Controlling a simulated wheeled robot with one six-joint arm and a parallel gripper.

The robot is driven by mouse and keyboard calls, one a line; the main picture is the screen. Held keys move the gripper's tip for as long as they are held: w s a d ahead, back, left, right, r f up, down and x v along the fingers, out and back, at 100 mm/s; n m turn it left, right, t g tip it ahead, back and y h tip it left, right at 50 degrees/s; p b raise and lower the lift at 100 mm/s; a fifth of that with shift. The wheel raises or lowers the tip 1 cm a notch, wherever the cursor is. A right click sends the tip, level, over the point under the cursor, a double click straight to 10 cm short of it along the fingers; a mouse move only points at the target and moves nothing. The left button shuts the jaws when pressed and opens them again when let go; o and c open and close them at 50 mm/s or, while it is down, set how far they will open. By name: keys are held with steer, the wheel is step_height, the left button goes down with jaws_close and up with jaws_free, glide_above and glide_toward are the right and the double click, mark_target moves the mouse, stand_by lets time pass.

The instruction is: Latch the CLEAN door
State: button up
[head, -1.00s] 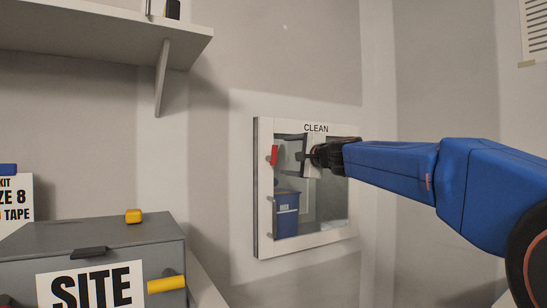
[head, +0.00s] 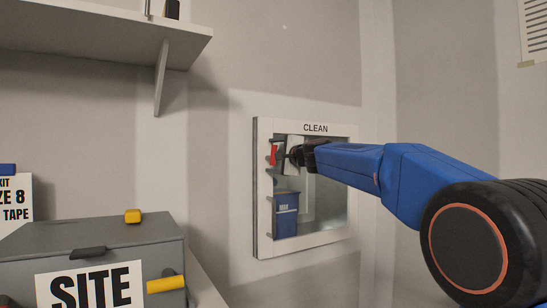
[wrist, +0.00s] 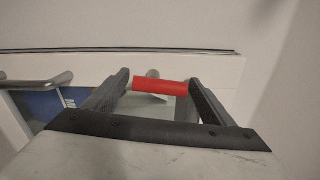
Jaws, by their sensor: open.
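The CLEAN door (head: 305,239) is a white-framed glass panel on the wall, with "CLEAN" on its top rail. It looks closed or nearly so; I cannot tell if it is latched. A red latch handle (head: 274,155) is at its left side, upright in the head view. My gripper (head: 291,156) is in front of the glass, just right of the red handle. In the wrist view the red handle (wrist: 160,86) lies across the gap between the open fingers of my gripper (wrist: 159,77). I cannot tell if either finger touches it.
A grey metal bar handle (wrist: 38,82) is at the left in the wrist view. A blue bin (head: 286,214) shows in the glass. A grey SITE box (head: 110,236) with yellow parts stands lower left. A shelf (head: 110,45) hangs upper left.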

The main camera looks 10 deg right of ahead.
steer(key=shift+c, duration=0.3)
steer(key=c, duration=1)
steer(key=shift+m, duration=0.4)
steer(key=m, duration=0.3)
steer(key=shift+d+f+m, duration=0.1)
steer(key=shift+d+m, duration=0.1)
steer(key=shift+m, duration=0.2)
steer(key=m, duration=0.3)
steer(key=shift+w+d+f+m, duration=0.1)
steer(key=shift+d+f+m, duration=0.05)
steer(key=shift+m, duration=0.15)
steer(key=m, duration=0.4)
steer(key=shift+d+f, duration=0.1)
steer(key=shift+f, duration=0.05)
steer(key=shift+f+m, duration=0.2)
steer(key=shift+m, duration=1.9)
